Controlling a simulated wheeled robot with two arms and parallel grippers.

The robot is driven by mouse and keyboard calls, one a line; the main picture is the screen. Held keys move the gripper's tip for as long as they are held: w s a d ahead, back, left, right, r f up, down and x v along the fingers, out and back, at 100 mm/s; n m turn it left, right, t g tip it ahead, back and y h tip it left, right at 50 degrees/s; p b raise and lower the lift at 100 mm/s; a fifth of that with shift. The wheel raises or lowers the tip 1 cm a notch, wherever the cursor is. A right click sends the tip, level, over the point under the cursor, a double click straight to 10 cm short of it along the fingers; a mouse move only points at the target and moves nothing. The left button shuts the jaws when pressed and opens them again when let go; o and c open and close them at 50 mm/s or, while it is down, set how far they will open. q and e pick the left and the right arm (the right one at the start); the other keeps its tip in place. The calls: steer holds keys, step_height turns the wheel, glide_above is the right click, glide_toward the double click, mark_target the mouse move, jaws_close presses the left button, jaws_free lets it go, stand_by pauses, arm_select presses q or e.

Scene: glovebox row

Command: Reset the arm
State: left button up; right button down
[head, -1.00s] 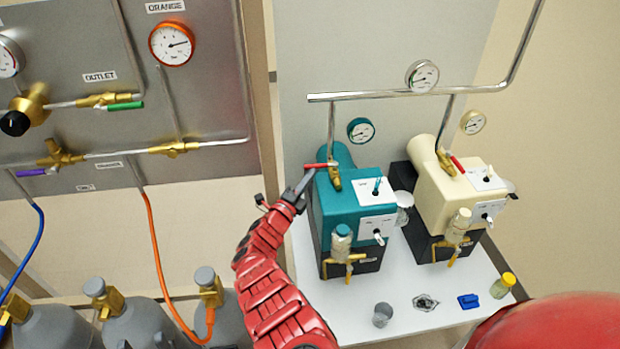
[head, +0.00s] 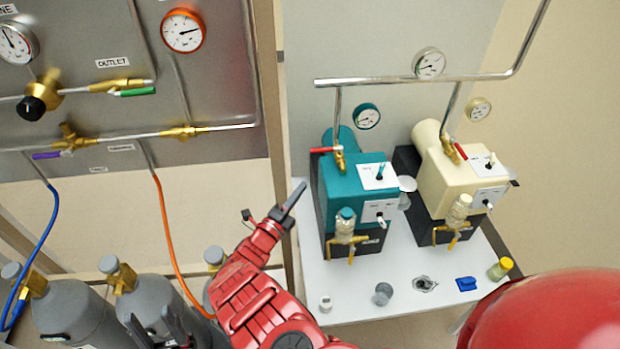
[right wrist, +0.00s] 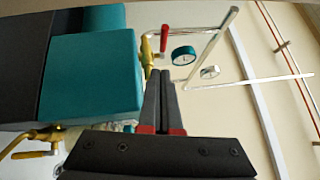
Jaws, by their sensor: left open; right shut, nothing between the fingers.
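My right gripper (head: 293,198) is at the end of the red arm, left of the teal pump (head: 345,192) and apart from it. Its dark fingers are together and empty, as the right wrist view also shows (right wrist: 165,76). The red-handled valve (head: 325,150) on the teal pump stands up and to the right of the fingertips. My left gripper (head: 160,330) shows at the bottom left in front of the grey cylinders, its dark fingers apart; its arm is out of view.
A cream pump (head: 447,180) stands right of the teal one on a white table (head: 345,280). Small jars and a blue piece (head: 466,284) lie along its front. Grey cylinders (head: 75,305) with blue and orange hoses (head: 168,240) stand below the gauge panel (head: 215,85).

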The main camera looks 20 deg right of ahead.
steer(key=shift+v, duration=1)
steer(key=shift+r, duration=0.1)
